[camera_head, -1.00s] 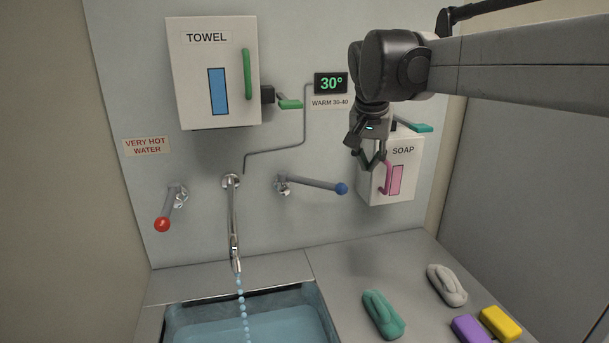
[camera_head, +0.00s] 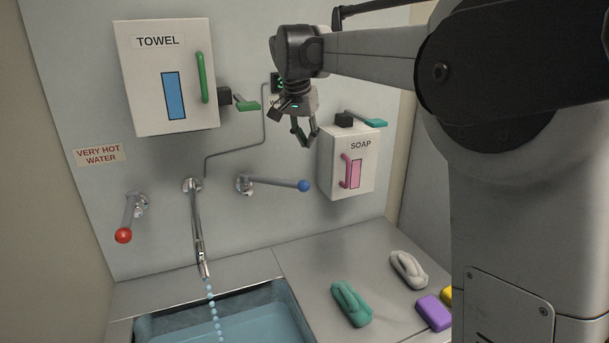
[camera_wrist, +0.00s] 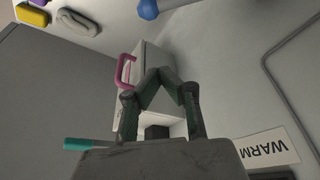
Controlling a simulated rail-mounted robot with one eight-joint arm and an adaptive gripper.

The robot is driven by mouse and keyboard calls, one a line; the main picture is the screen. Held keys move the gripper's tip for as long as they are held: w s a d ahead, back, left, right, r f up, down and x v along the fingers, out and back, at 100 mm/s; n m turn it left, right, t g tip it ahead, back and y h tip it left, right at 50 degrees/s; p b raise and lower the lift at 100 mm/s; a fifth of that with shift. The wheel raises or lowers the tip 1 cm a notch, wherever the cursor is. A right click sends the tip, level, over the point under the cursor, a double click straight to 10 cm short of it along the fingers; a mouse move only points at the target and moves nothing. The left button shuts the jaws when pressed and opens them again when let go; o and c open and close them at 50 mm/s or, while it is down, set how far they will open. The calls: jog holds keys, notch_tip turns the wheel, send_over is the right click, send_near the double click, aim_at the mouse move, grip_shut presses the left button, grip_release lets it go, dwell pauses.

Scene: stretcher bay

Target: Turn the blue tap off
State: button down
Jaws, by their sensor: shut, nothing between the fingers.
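The blue tap is a grey lever with a blue ball end (camera_head: 304,186) on the wall right of the spout (camera_head: 198,225). The lever points right, nearly level and slightly down. Water runs from the spout into the basin as a line of pale blue drops. My gripper (camera_head: 306,142) is shut and empty, pointing down above the blue ball and apart from it. In the wrist view, my gripper (camera_wrist: 157,72) has its fingertips together, and the blue ball (camera_wrist: 148,9) shows at the top edge.
The red tap (camera_head: 123,235) points down-left. The soap box (camera_head: 338,165) is close right of my gripper. The towel box (camera_head: 137,80) with a green lever (camera_head: 247,106) is left. Mostly hidden display (camera_head: 277,84) is behind my wrist. Cloths (camera_head: 351,303) and soap bars (camera_head: 433,312) lie on the counter.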

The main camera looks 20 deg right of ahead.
jog(key=x, duration=1)
jog(key=s+a, duration=0.1)
jog(key=s+a+p, duration=0.1)
jog(key=s, duration=0.1)
jog(key=shift+a+f, duration=0.25)
jog(key=shift+f, duration=0.1)
jog(key=shift+s, duration=0.25)
